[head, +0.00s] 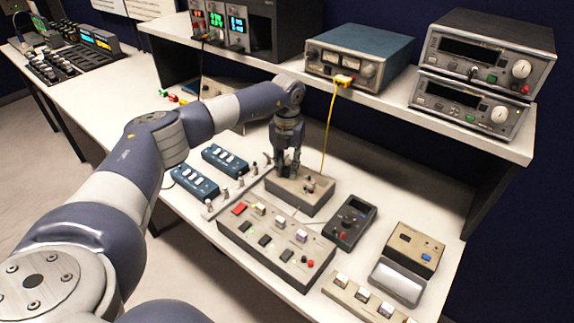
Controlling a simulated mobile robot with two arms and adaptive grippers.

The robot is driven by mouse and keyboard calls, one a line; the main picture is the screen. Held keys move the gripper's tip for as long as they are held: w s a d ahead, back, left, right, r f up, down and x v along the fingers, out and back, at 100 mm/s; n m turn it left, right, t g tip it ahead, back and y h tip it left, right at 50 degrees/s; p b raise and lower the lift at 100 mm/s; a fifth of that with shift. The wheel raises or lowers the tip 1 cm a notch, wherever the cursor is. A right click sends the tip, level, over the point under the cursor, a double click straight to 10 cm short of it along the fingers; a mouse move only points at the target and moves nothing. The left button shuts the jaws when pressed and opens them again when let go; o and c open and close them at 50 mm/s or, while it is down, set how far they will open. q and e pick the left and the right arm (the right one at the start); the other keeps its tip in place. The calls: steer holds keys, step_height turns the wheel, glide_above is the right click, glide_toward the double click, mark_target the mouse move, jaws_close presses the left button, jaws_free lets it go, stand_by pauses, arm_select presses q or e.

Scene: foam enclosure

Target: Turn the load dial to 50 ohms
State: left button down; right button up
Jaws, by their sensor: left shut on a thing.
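My left gripper (287,172) points straight down over a small grey-beige box (298,203) on the bench. Its fingers are shut on the load dial at the left part of the box's top. The fingers hide the dial, and its scale and setting cannot be read. Small terminals (310,185) stick up on the right part of the box's top. My right gripper is out of view.
A long panel (270,250) with switches lies just in front of the box. A dark handheld meter (350,222) is to its right. Blue switch boxes (225,161) lie left. A yellow cable (328,125) hangs from the shelf (385,105) behind.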

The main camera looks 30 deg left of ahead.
mark_target(287, 168)
arm_select(q)
steer(key=shift+w+r, duration=0.15)
steer(key=shift+r, duration=0.05)
stand_by(0.3)
steer(key=c, duration=1.4)
jaws_free()
steer(key=shift+o, duration=0.3)
steer(key=shift+f, duration=0.1)
step_height(287, 168, up, 12)
